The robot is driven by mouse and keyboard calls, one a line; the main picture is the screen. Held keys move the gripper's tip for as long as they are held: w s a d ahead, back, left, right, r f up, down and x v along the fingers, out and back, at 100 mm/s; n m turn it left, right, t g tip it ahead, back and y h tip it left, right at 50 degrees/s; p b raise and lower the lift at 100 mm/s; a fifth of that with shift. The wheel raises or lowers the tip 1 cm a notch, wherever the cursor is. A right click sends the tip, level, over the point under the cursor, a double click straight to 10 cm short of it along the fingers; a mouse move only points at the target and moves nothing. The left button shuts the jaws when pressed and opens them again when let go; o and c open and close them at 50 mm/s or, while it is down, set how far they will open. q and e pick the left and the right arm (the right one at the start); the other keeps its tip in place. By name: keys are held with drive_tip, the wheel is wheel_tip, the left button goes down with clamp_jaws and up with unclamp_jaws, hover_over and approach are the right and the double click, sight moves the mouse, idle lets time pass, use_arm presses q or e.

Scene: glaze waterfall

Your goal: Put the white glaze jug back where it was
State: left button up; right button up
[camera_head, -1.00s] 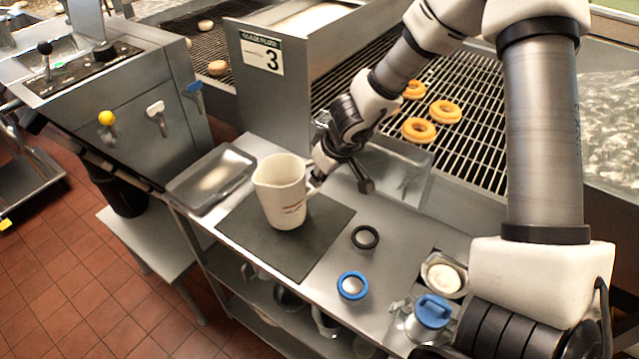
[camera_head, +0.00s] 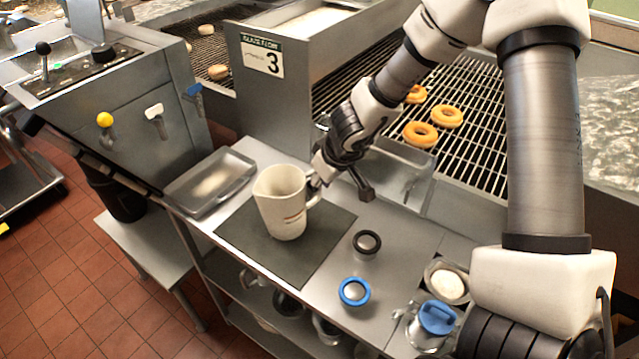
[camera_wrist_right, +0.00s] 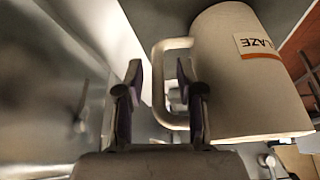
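The white glaze jug (camera_head: 281,203) stands upright on the dark mat (camera_head: 250,243), with its handle facing my right gripper (camera_head: 318,180). In the right wrist view the jug (camera_wrist_right: 245,85) shows its GLAZE label, and the handle (camera_wrist_right: 158,85) lies between the two fingertips of my right gripper (camera_wrist_right: 160,95). The fingers are apart, with a gap visible on each side of the handle bar. In the head view my own wrist partly hides the fingers at the handle. My left gripper is in neither view.
A metal tray (camera_head: 238,163) lies left of the mat. A black ring (camera_head: 366,242), a blue ring (camera_head: 354,291) and a blue-lidded container (camera_head: 436,318) stand to the right. Donuts (camera_head: 420,134) lie on the wire rack behind. Jugs sit on the shelf below.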

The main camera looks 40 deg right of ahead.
drive_tip(key=p+v, duration=0.7)
drive_tip(key=v, duration=0.4)
drive_tip(key=shift+r, duration=0.35)
drive_tip(key=shift+s, duration=0.1)
idle(0.4)
